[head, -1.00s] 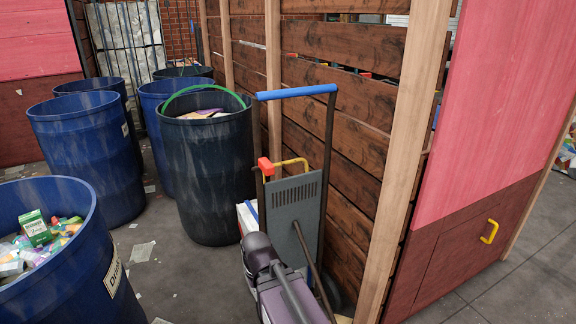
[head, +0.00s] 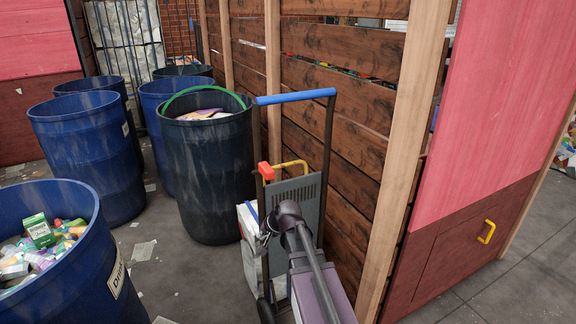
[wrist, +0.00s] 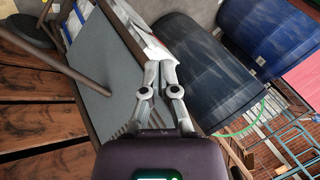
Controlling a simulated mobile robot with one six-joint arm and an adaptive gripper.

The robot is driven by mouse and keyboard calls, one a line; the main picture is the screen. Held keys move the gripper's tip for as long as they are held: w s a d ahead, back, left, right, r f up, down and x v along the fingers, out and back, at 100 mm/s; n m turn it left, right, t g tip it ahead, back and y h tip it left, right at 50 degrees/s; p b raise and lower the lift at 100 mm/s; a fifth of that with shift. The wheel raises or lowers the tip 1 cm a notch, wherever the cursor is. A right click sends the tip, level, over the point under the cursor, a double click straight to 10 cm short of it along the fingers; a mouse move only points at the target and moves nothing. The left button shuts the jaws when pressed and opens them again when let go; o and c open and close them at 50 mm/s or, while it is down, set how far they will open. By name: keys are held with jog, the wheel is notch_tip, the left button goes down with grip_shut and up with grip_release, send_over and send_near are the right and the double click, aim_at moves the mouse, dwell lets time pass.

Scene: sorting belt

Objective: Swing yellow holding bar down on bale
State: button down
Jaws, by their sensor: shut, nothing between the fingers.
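The yellow holding bar (head: 291,164) stands raised near the top of a grey hand truck (head: 306,190). A red grip (head: 266,171) is on its left end. A white bale (head: 251,255) stands upright against the truck's far side, mostly hidden by the plate and my arm. My gripper (head: 263,243) is shut and empty, below the red grip and beside the plate's left edge. In the wrist view its closed fingers (wrist: 160,64) are over the white bale (wrist: 153,48), next to the grey plate (wrist: 75,65). I cannot make out the yellow bar in the wrist view.
The truck's blue handle (head: 296,96) rises above the bar. A wooden slat wall (head: 345,140) stands close on the right. A dark drum (head: 207,185) with a green hoop stands behind, with several blue drums (head: 85,150) to the left.

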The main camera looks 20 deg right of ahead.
jog(key=w+d+r+m+t+h+p, duration=0.1)
jog(key=w+d+r+m+t, duration=0.2)
jog(key=d, duration=0.7)
jog(key=w+d+r+m+t+h+p, duration=0.1)
jog(key=w+d+r+m+t, duration=0.3)
jog(key=w+d+r+m, duration=0.3)
jog(key=w+d+r, duration=0.1)
jog(key=d, duration=0.2)
jog(key=shift+r+m+t+h+p, duration=0.3)
jog(key=shift+h, duration=0.1)
jog(key=shift+w+d, duration=0.1)
jog(key=shift+w, duration=0.05)
jog(key=r+b+x, duration=0.1)
jog(key=b+x, duration=0.2)
jog(key=x, duration=1)
jog(key=shift+w+b, duration=0.4)
jog(key=shift+w, duration=0.1)
jog(key=shift+f, duration=0.15)
